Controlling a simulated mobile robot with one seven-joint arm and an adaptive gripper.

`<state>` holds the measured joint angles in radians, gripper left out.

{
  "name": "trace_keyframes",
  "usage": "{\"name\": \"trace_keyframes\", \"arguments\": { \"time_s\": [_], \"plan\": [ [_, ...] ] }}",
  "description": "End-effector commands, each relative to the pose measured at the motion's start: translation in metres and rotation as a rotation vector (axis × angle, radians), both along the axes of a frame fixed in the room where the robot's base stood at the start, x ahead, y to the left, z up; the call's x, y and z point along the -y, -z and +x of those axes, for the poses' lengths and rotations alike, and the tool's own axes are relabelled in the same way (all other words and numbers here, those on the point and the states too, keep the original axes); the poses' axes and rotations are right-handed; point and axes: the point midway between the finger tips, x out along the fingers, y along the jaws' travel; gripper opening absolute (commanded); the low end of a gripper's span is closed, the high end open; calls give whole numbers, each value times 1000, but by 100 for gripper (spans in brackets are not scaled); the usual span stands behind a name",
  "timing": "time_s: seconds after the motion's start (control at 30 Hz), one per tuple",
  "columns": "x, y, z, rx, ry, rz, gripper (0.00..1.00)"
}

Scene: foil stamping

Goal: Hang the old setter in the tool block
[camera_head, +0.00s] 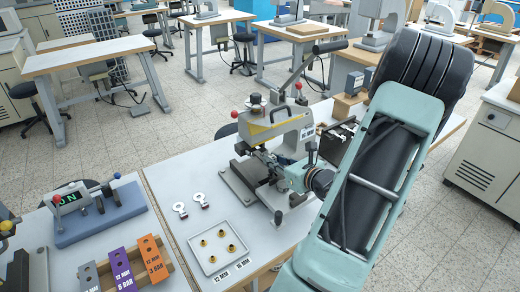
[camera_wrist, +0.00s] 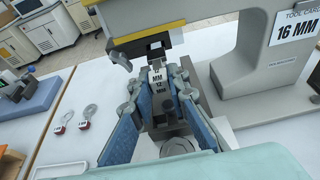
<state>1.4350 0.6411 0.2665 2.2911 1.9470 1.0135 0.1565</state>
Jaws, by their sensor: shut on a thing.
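My gripper (camera_wrist: 156,88) reaches in under the head of the grey press (camera_head: 285,133), its two blue-padded fingers closed around a small grey setter (camera_wrist: 158,92). The setter carries white labels reading 12 MM. Its lower end is hard to make out against the dark parts below, so I cannot tell whether it touches the press. In the head view my gripper (camera_head: 268,166) is at the press throat and my wrist hides part of it. A dark block with small parts (camera_head: 336,141) stands behind the press; I cannot tell if it is the tool block.
Two ring-ended pieces with red ends (camera_head: 190,205) lie on the white table left of the press. A tray (camera_head: 208,262) holds several brass rings. A wooden rack (camera_head: 165,262) holds grey, purple and orange cards. A blue-based device (camera_head: 100,218) stands left. The press's card reads 16 MM.

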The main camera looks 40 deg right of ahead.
Motion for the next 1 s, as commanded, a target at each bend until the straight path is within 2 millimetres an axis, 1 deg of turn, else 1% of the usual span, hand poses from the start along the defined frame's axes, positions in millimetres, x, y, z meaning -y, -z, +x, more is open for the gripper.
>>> {"name": "trace_keyframes", "arguments": {
  "time_s": [0.2, 0.57, 0.67, 1.0],
  "plan": [
    [0, -1, -7, 1, 1, 0, 0],
    [-1, 0, -9, 1, 1, 0, 0],
    [-1, 0, -13, 0, 1, 1, 0],
    [-3, -1, -37, 1, 2, -1, 0]
  ]
}}
